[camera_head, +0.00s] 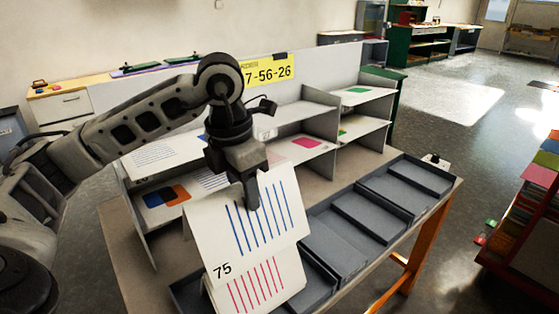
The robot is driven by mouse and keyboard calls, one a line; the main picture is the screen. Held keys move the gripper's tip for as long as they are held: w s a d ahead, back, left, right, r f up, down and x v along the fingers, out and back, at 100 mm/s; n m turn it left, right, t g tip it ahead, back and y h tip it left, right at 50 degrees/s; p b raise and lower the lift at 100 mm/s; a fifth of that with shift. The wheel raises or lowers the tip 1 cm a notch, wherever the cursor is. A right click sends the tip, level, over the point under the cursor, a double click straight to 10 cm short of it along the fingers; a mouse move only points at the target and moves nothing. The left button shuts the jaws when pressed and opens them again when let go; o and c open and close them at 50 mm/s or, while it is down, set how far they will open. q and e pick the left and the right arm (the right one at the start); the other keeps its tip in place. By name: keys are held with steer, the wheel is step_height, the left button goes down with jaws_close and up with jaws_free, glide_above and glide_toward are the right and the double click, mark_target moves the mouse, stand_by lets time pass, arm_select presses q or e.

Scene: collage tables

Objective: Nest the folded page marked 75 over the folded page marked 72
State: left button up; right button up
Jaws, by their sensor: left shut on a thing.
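The folded page marked 75 (225,240) is white with blue stripes on its upper panel and the number near its lower left. My left gripper (250,203) points down and is shut on this page near its top edge. A white panel with red stripes (257,287) shows directly below the blue-striped one. I cannot tell whether it is the other half of page 75 or a separate page. No mark 72 is readable, and the area behind the held page is hidden. My right gripper is not in view.
Grey trays (372,215) line the table's front edge, partly behind the held page. A grey shelf unit (318,122) with coloured cards stands behind it. A yellow sign (268,71) is on the back panel. A colourful rack (525,215) stands at right across open floor.

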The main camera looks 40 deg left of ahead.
mark_target(247, 212)
arm_select(q)
steer(key=shift+w, duration=0.25)
step_height(247, 212, down, 6)
steer(key=b, duration=0.4)
steer(key=shift+s+r, duration=0.1)
steer(key=shift+r, duration=0.05)
step_height(247, 212, down, 6)
steer(key=b, duration=0.4)
steer(key=shift+r+b, duration=0.1)
steer(key=shift+b, duration=0.2)
step_height(247, 212, down, 2)
steer(key=shift+f+b, duration=0.25)
steer(key=shift+b, duration=0.95)
steer(key=shift+f+b, duration=0.8)
steer(key=shift+f, duration=0.45)
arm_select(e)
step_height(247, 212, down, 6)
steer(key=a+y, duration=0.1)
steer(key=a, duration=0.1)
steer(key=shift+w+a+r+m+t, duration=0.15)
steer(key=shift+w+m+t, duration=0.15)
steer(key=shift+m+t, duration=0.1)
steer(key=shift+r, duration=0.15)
